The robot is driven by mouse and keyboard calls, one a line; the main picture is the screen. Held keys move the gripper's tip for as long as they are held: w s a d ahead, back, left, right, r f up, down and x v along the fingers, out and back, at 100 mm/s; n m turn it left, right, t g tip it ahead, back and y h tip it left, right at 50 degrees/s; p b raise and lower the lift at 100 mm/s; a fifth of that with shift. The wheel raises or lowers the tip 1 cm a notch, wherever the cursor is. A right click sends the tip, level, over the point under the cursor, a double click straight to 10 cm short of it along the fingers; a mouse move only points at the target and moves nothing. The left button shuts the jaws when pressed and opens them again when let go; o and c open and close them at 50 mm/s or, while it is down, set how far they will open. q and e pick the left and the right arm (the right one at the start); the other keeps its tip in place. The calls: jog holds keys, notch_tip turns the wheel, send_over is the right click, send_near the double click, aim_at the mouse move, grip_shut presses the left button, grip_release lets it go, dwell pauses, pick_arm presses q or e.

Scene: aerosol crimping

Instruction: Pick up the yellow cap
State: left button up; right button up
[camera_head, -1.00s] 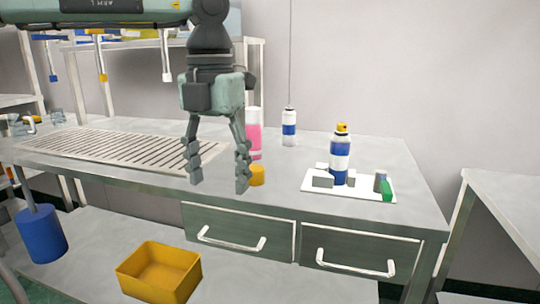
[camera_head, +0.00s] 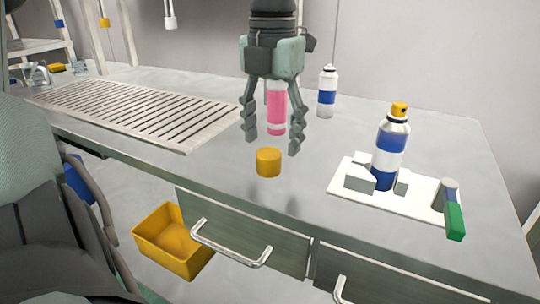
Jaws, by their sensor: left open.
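The yellow cap (camera_head: 268,162) is a short cylinder standing on the grey workbench near its front edge, left of the white tray. My left gripper (camera_head: 272,143) points down above and a little behind the cap in the picture. Its fingers are spread open with nothing between them touching. The pink bottle (camera_head: 277,110) shows between the fingers, standing farther back on the bench. My right gripper is not seen.
Another can (camera_head: 327,92) stands behind. A slotted grate (camera_head: 150,108) lies left. A yellow bin (camera_head: 170,243) is below.

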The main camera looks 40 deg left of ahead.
aim_at(269, 151)
pick_arm(q)
jog(key=f, duration=0.4)
jog(key=shift+a, duration=0.3)
jog(key=c, duration=0.8)
